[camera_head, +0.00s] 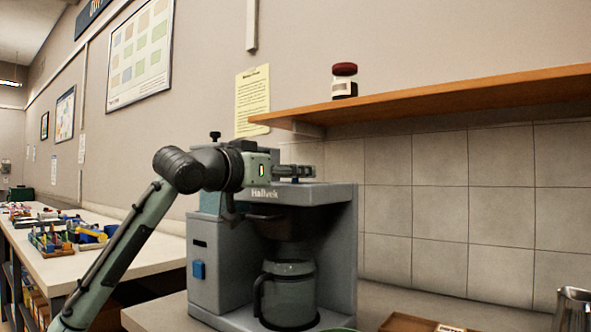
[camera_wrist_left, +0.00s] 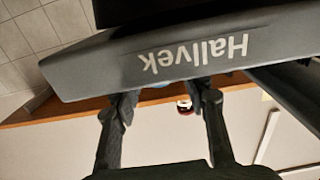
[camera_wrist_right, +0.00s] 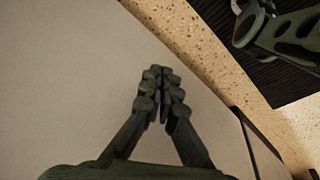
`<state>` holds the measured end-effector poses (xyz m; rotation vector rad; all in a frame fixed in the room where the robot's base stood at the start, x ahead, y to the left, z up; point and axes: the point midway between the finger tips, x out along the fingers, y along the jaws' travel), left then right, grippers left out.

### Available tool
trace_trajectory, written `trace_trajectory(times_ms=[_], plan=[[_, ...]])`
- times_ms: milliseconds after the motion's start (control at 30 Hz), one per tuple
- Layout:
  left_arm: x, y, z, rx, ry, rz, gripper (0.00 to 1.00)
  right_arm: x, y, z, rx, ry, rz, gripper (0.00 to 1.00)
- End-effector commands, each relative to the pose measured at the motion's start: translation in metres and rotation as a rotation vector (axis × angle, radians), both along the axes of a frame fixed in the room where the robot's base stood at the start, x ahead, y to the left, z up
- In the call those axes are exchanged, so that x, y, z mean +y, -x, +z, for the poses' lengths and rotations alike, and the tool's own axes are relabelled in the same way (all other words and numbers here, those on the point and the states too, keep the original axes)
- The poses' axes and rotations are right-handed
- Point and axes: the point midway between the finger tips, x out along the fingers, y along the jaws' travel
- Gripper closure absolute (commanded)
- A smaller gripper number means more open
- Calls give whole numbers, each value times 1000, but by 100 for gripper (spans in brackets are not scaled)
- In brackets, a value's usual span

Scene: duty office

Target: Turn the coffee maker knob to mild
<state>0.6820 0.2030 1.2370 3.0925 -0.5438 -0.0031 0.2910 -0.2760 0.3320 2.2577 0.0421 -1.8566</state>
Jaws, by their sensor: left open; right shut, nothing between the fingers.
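The grey coffee maker (camera_head: 340,230) stands on the counter with a glass carafe (camera_head: 290,295) in it. Its name plate side (camera_wrist_left: 160,58) fills the top of the left wrist view. A blue switch-like part (camera_head: 198,270) is on its front left panel. I cannot make out a marked knob; a small blue patch (camera_wrist_left: 155,85) shows beyond the lettered edge, between my left fingers. My left gripper (camera_head: 297,171) is open at the machine's top; its fingers (camera_wrist_left: 165,100) show apart. My right gripper (camera_wrist_right: 162,95) is shut and empty, over a pale surface.
A wooden shelf (camera_head: 430,98) with a red-lidded jar (camera_head: 344,80) hangs above the machine. A wooden tray (camera_head: 405,323) and a metal jug (camera_head: 573,308) are at the right of the counter. A table (camera_head: 130,250) with small coloured items stands at left.

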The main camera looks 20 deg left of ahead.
Motion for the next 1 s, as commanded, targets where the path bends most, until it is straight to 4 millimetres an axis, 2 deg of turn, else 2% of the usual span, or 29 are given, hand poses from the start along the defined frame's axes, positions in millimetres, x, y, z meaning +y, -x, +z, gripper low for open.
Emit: trace_trajectory(times_ms=[100, 367, 733, 1000], plan=[[-3, -7, 1, -2, 1, -1, 56, -1, 3, -4, 3, 2, 3, 100], [-4, -9, 0, -3, -1, 0, 56, -1, 3, -5, 2, 2, 4, 100], [-3, -9, 0, -1, -1, 0, 100, -1, 2, -5, 2, 2, 3, 100], [-4, -9, 0, -1, -2, 17, 100, -1, 2, -5, 2, 2, 3, 100]])
